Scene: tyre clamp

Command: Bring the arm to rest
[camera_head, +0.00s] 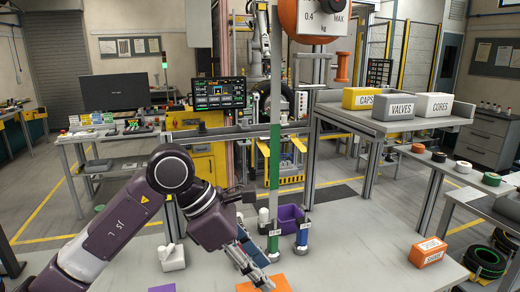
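My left arm (95,240) is dark purple and reaches in from the lower left over the light grey worktable (345,250). Its elbow is raised and its wrist bends down to the right. My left gripper (262,277) points down and to the right, close above the table top near the front middle. Its fingers are small and partly merge with the things behind, so I cannot see whether they are apart or closed. I see nothing clearly held in it. My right arm and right gripper are not in view.
An upright green-and-grey post (274,165), a purple bin (290,219) and a blue-banded cylinder (302,233) stand just behind the gripper. A white object (172,257) lies left of the wrist. An orange box (427,252) stands right. The table's right middle is clear.

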